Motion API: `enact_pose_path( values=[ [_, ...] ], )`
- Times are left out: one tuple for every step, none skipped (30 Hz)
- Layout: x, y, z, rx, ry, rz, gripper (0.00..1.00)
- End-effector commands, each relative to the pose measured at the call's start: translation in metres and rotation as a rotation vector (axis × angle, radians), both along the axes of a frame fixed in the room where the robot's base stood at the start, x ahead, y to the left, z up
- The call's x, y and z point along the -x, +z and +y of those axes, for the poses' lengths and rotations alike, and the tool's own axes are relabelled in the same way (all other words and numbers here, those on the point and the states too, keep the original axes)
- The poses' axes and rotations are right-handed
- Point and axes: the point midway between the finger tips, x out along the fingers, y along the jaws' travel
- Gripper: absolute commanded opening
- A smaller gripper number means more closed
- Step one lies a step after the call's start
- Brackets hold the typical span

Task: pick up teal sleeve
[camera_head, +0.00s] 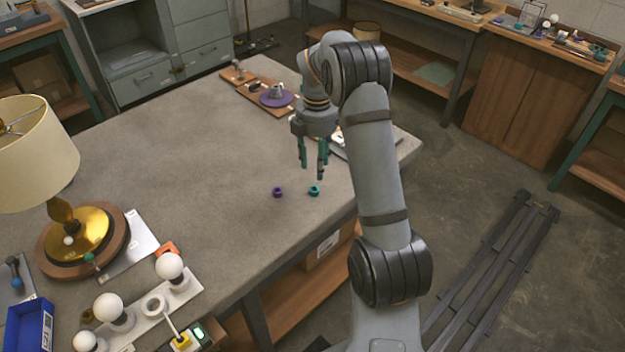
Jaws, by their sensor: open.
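The teal sleeve (314,190) is a small ring-like piece on the grey table top, near the table's right edge. A similar purple sleeve (278,192) lies a short way to its left. My gripper (313,174) points down close above the teal sleeve, with its teal fingers apart and nothing between them. One finger appears nearly over the sleeve in this view; the exact height gap is hard to tell.
Wooden boards with parts, including a purple disc (277,96), lie at the table's back. A lamp (75,240), a white strip with bulbs (150,305) and a blue bin (30,325) stand at the front left. The table's middle (180,160) is clear.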

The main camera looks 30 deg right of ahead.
Motion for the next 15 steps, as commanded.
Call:
enact_pose_path(
  values=[
    [0.000, -0.006, 0.001, -0.002, -0.002, 0.005, 0.41],
    [0.000, -0.012, 0.001, -0.002, -0.001, 0.004, 0.41],
    [0.000, -0.019, 0.001, -0.002, -0.001, 0.005, 0.41],
    [0.000, -0.024, 0.002, -0.003, -0.002, 0.004, 0.41],
    [0.000, -0.028, 0.002, -0.002, -0.001, 0.004, 0.41],
    [0.000, -0.034, 0.002, -0.002, -0.001, 0.004, 0.41],
    [-0.001, -0.037, 0.002, -0.001, 0.001, 0.002, 0.41],
    [-0.001, -0.039, 0.002, -0.001, 0.001, 0.002, 0.41],
    [-0.001, -0.042, 0.002, -0.001, 0.001, 0.001, 0.41],
    [-0.001, -0.044, 0.002, -0.001, 0.000, 0.001, 0.41],
    [-0.001, -0.046, 0.002, -0.001, 0.000, 0.001, 0.41],
    [-0.001, -0.049, 0.002, -0.002, -0.001, 0.001, 0.41],
    [-0.002, -0.051, 0.002, -0.001, -0.001, 0.002, 0.41],
    [-0.002, -0.055, 0.001, -0.002, -0.001, 0.003, 0.41],
    [-0.002, -0.061, 0.001, -0.002, 0.000, 0.004, 0.41]
  ],
)
